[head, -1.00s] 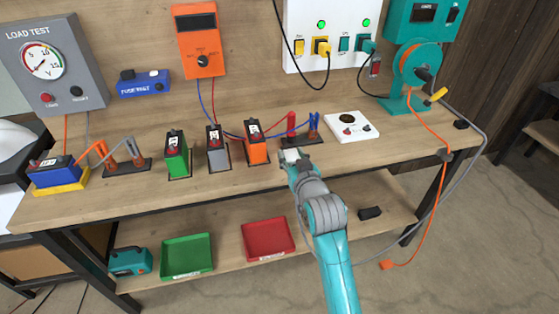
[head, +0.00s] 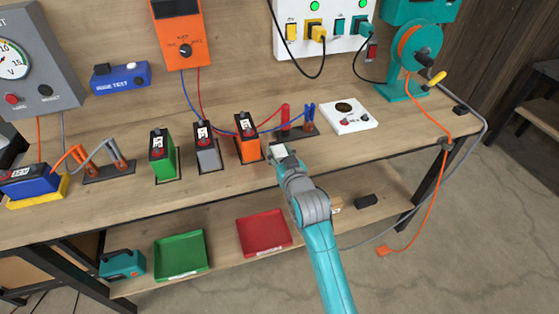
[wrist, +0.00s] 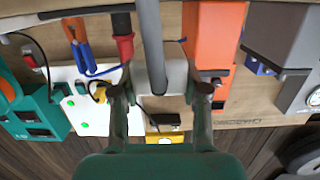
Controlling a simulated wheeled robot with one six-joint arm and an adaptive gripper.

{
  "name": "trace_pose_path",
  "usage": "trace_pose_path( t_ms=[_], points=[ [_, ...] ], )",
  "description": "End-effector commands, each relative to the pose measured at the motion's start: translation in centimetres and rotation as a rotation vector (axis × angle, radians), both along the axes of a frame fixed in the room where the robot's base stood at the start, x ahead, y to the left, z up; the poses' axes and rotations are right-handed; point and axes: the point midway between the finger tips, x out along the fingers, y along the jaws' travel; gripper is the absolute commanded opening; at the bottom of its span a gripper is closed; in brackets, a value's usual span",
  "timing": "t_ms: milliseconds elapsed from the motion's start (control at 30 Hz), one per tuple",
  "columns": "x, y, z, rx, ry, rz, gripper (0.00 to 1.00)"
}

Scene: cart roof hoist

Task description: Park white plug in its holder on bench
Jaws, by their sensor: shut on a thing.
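My gripper (head: 281,155) is shut on the white plug (head: 284,150), over the bench's front edge, just right of the orange battery. The wrist view shows the white plug (wrist: 176,76) between the two fingers of my gripper (wrist: 160,92), with a grey cable (wrist: 150,40) crossing in front of it. In the head view the grey cable (head: 484,150) hangs past the bench's right end. The plug's holder cannot be clearly made out on the bench (head: 215,190).
The orange battery (head: 247,140) stands close left of my gripper. A stand with red and blue clamps (head: 299,131) is behind it, and a white panel with a black round opening (head: 349,117) lies behind right. Clear bench top lies right of the gripper. A red tray (head: 263,250) sits below.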

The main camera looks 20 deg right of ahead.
Motion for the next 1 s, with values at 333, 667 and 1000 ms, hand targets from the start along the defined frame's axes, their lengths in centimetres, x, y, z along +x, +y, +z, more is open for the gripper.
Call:
trace_pose_path(
  t_ms=[333,667,1000],
  points=[
    [0.0,0.0,-3.4,0.000,0.000,0.000,0.00],
    [0.0,0.0,-3.7,0.000,0.001,0.000,0.47],
    [0.0,0.0,-3.7,0.000,0.001,0.000,0.70]
  ],
)
